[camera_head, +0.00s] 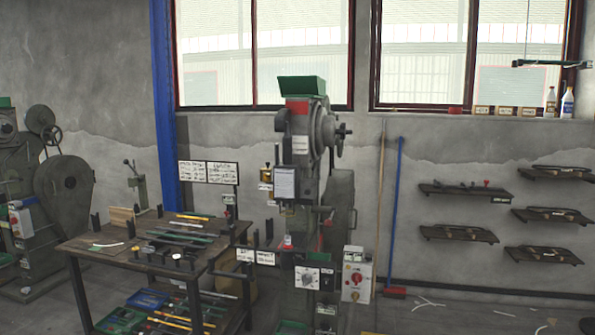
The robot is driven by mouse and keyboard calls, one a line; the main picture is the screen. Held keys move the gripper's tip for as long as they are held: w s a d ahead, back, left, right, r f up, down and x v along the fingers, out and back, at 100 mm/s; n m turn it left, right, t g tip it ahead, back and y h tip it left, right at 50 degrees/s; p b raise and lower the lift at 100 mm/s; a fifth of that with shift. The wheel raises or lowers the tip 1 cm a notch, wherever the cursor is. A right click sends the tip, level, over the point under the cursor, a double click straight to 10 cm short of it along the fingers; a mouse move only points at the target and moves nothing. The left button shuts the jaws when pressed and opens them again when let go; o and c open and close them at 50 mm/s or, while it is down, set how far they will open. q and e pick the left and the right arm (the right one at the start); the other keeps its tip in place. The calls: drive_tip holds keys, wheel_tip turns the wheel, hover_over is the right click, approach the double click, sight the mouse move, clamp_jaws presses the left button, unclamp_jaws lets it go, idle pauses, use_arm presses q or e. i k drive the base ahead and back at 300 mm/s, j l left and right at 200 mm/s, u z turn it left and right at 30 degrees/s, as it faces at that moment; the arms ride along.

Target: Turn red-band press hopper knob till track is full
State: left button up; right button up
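The grey-green press with a red band (297,105) stands in the middle of the head view, in front of the wall. A green hopper (302,87) sits on its top. A round wheel-like part with a dark knob (343,132) sticks out at the upper right of the press; I cannot tell whether this is the hopper knob. The rivet track is too small to make out, so its fill cannot be seen. Neither of my grippers is in view.
A cluttered workbench (100,255) stands left of the press, with bins below. Another press (65,190) is at the far left. A broom (397,220) and a pole lean on the wall at right. Loaded wall shelves (458,234) are further right.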

sight(341, 131)
drive_tip(key=i+l, duration=0.2)
drive_tip(key=l, duration=0.2)
drive_tip(key=i+l, duration=0.2)
drive_tip(key=l, duration=0.2)
drive_tip(key=i+l, duration=0.25)
drive_tip(key=l, duration=0.15)
